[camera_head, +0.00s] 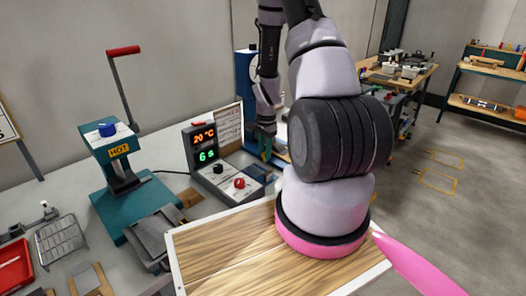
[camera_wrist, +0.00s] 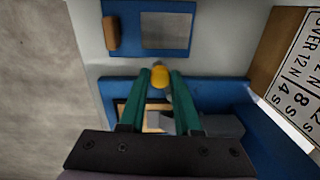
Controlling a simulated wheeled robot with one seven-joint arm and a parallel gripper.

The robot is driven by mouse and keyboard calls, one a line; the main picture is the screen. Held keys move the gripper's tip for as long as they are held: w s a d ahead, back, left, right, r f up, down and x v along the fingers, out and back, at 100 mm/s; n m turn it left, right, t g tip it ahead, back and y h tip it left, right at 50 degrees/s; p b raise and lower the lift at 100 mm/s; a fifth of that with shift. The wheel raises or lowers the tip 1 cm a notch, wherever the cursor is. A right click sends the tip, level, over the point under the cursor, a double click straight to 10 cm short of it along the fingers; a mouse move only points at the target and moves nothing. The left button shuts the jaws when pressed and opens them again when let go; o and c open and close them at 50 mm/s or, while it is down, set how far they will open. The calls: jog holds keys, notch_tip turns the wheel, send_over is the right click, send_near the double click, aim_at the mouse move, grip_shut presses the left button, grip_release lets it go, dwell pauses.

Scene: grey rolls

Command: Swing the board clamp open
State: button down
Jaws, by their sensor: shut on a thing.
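My gripper (camera_wrist: 161,82) has its two teal fingers closed around a small yellow knob (camera_wrist: 159,76), seen in the wrist view. The knob stands in front of a blue fixture (camera_wrist: 220,88), which I take to be the board clamp. Its hinge is not clear to see. A grey block (camera_wrist: 223,126) and a framed wooden opening show behind and beside the fingers. The knob cannot be made out there.
A control box (camera_head: 215,165) with lit digits and a red button sits just left of my gripper in the head view. A teal press (camera_head: 112,165) marked HOT with a raised red-tipped lever stands further left. A sign (camera_wrist: 298,80) stands at right in the wrist view.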

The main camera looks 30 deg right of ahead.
jog(key=n, duration=0.1)
jog(key=s+d+n, duration=0.1)
jog(key=n, duration=0.1)
jog(key=shift+d+n, duration=0.2)
jog(key=shift+n, duration=0.1)
jog(key=n, duration=0.1)
jog(key=d+n, duration=0.1)
jog(key=n, duration=0.1)
jog(key=shift+s+d+n, duration=0.25)
jog(key=shift+d+n, duration=0.05)
jog(key=d+n, duration=0.1)
jog(key=n, duration=0.1)
jog(key=shift+d+n, duration=0.1)
jog(key=shift+n, duration=0.2)
jog(key=shift+w+d+n, duration=0.1)
jog(key=shift+d+n, duration=0.3)
jog(key=shift+n, duration=0.5)
jog(key=shift+w+d+n, duration=0.1)
jog(key=shift+d+n, duration=0.3)
jog(key=shift+n, duration=0.5)
jog(key=c, duration=0.6)
grip_release()
jog(key=shift+g, duration=0.3)
notch_tip(320, 180, up, 11)
jog(key=shift+d, duration=0.3)
jog(key=shift+s, duration=0.1)
